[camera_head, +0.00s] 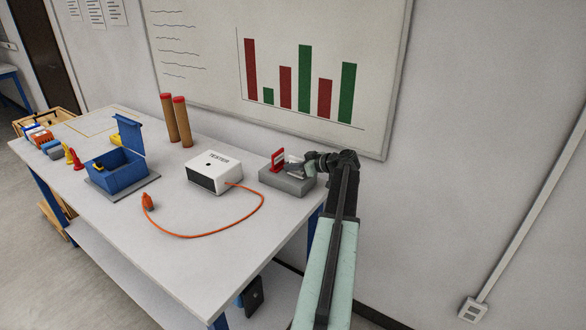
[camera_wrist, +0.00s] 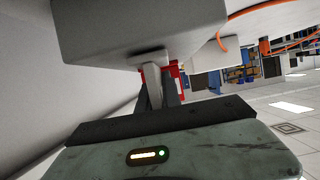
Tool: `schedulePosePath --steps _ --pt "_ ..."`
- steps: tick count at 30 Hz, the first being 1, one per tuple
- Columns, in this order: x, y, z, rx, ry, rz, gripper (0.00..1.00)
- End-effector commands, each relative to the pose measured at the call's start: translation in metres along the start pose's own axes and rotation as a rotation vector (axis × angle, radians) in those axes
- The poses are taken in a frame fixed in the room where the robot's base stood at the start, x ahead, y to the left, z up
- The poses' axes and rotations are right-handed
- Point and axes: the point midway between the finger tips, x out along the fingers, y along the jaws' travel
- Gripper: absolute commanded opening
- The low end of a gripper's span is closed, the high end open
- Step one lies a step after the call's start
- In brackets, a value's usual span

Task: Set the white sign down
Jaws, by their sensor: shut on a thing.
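The white sign (camera_wrist: 155,82) is between my gripper's fingers (camera_wrist: 160,92) in the wrist view, which looks upside down. Its pale foot is at the face of a grey block (camera_wrist: 120,35); I cannot tell whether it touches. In the head view, my gripper (camera_head: 299,166) is over the right part of the grey block (camera_head: 285,184) on the table, shut on the sign (camera_head: 293,159), which it partly hides. A red sign (camera_head: 277,158) with a pale patch stands on the block just left of it. Its red edge also shows behind the fingers in the wrist view (camera_wrist: 176,72).
A white tester box (camera_head: 214,172) with an orange cable (camera_head: 237,223) is left of the block. A blue open-lid box (camera_head: 117,170) and two brown cylinders (camera_head: 182,122) stand farther left. The wall with a chart board (camera_head: 210,50) is close behind. The table front (camera_head: 200,265) is clear.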

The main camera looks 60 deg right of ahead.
Motion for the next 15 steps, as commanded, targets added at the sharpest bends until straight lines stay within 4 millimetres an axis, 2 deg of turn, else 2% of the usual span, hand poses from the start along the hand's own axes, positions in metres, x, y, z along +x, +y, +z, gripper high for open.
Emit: schedulePosePath --steps 4,5,6,7,15 --pt "0.0021 -0.0002 0.0043 0.000 0.000 0.000 0.00" --pt "0.0014 -0.0003 0.0026 0.000 0.000 0.000 0.17" --pt "0.0013 -0.0003 0.0022 0.000 0.000 0.000 0.28" --pt "0.0013 -0.0003 0.0022 0.000 0.000 -0.001 0.30" --pt "0.0014 -0.0005 0.0016 0.000 0.000 -0.001 0.30"
